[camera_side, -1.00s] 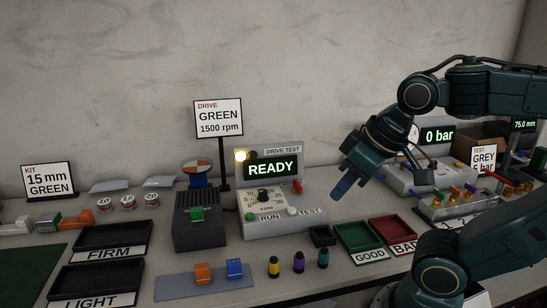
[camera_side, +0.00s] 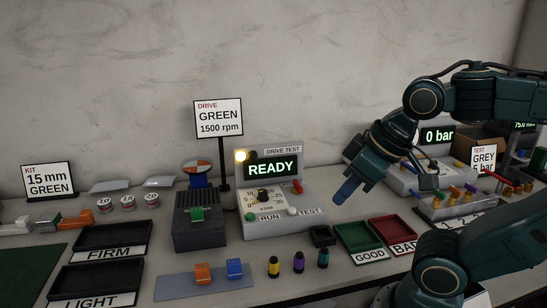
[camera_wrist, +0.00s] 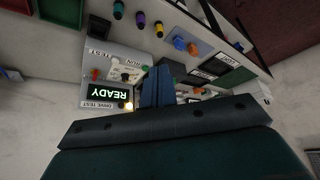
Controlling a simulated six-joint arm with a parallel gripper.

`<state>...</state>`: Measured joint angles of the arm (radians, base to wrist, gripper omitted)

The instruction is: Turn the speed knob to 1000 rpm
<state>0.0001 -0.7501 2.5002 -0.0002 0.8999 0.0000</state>
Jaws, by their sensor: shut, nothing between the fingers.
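The speed knob (camera_side: 264,195) is a small black knob on a pale dial on the front of the grey drive test box (camera_side: 285,226). The dial carries small numbers, and the exact pointer position is too small to read. The box's display (camera_side: 271,168) reads READY in green. The knob also shows in the wrist view (camera_wrist: 125,76), upside down. My gripper (camera_side: 345,194) is shut and empty, with its blue fingers pointing down-left, apart from the box and to the right of the knob. The fingers also show in the wrist view (camera_wrist: 158,84).
A sign (camera_side: 218,118) reads DRIVE GREEN 1500 rpm. A green RUN button (camera_side: 251,217), a white TEST button (camera_side: 292,211) and a red switch (camera_side: 297,187) surround the dial. A green tray (camera_side: 359,237) and a red tray (camera_side: 399,229) lie to the right.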

